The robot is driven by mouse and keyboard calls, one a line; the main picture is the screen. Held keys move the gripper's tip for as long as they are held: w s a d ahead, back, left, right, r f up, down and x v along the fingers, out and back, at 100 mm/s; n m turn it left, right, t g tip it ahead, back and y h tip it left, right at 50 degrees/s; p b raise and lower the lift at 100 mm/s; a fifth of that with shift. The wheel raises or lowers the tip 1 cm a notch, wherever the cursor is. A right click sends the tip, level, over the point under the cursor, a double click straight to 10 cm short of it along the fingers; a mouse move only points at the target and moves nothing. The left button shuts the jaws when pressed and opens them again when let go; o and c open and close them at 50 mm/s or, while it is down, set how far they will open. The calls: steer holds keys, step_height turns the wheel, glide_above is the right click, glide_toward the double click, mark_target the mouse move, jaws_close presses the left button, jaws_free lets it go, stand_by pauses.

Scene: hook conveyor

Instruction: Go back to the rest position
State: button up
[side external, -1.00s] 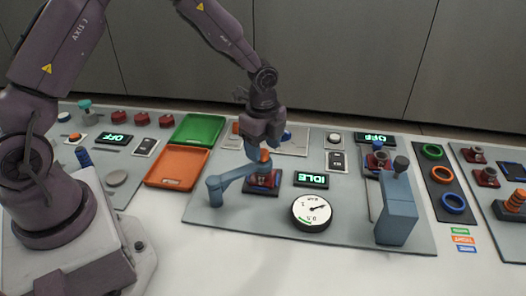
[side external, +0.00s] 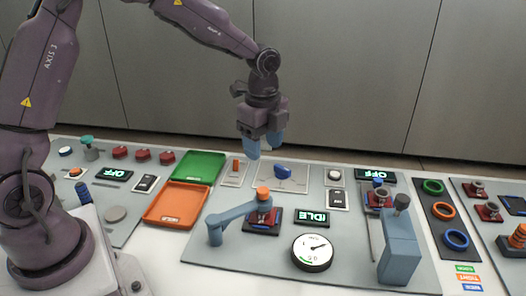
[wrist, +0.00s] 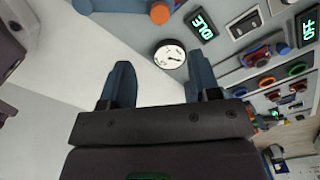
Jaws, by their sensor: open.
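My gripper (side external: 264,149) hangs in the air above the back middle of the work board. Its two blue fingers point down, apart and empty. In the wrist view my gripper (wrist: 160,85) also shows its fingers spread with nothing between them. Below it in the side view is a blue swing arm (side external: 232,215) with an orange knob (side external: 262,193) at its end, over a red part (side external: 263,217) on a dark base. The gripper touches none of these.
A green tray (side external: 200,166) and an orange tray (side external: 176,204) lie left of centre. A round gauge (side external: 312,253) and an IDLE display (side external: 312,217) sit right of the swing arm. A tall blue-grey block (side external: 400,250) stands at the right. The air around the gripper is clear.

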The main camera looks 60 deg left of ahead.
steer(key=s+r+n+t, duration=0.2)
steer(key=s+r+n, duration=0.5)
steer(key=s, duration=0.4)
steer(key=s+r+n+t, duration=0.3)
steer(key=s+r+n, duration=0.4)
steer(key=s, duration=0.3)
steer(key=shift+s+d+n+t, duration=0.35)
steer(key=shift+d+n, duration=0.1)
steer(key=shift+n, duration=0.45)
stand_by(1.2)
